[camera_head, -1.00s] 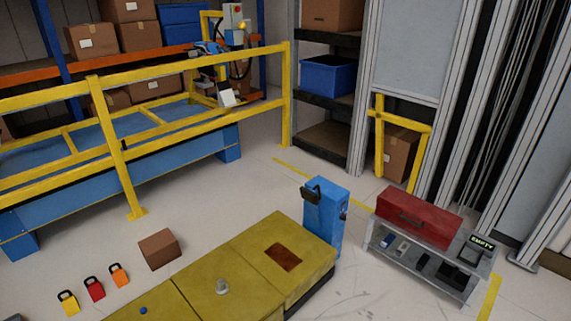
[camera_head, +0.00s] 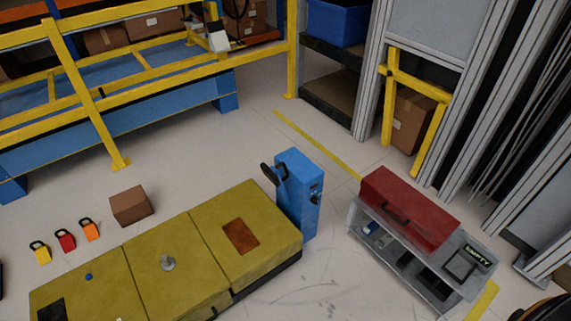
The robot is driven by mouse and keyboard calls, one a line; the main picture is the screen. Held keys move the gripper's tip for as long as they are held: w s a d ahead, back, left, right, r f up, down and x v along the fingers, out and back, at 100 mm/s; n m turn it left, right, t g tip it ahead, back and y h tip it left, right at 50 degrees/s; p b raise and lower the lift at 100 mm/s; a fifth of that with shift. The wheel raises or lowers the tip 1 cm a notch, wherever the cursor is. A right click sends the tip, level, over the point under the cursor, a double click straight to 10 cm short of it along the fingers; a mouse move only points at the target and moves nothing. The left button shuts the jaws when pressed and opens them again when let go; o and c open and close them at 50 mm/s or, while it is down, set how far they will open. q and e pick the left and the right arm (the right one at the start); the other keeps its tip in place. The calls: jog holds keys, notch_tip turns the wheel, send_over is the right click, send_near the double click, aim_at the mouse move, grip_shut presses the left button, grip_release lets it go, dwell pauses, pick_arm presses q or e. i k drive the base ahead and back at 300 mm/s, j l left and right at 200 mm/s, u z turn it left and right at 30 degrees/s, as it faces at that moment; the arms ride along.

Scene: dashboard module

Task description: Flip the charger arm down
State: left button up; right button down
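A blue upright post (camera_head: 301,205) stands at the right end of a low yellow platform (camera_head: 185,290). A black arm (camera_head: 272,174) with a rounded pad sticks out from the upper left of the post; it looks like the charger arm and is tilted up toward the left. A small dark knob or fitting (camera_head: 317,197) is on the post's right face. Neither of my grippers shows clearly, and nothing touches the post or the black arm.
A red toolbox (camera_head: 410,208) sits on a grey cart (camera_head: 400,270) right of the post. A brown box (camera_head: 131,206) and several coloured padlocks (camera_head: 66,240) lie left of it. Yellow railing (camera_head: 85,100) runs at the back left. Floor behind the post is clear.

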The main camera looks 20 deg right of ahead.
aim_at(272, 174)
jog(key=i+l+u, duration=0.15)
jog(key=l+u, duration=0.15)
jog(key=l, duration=1)
jog(key=l+u, duration=0.3)
jog(key=l, duration=1)
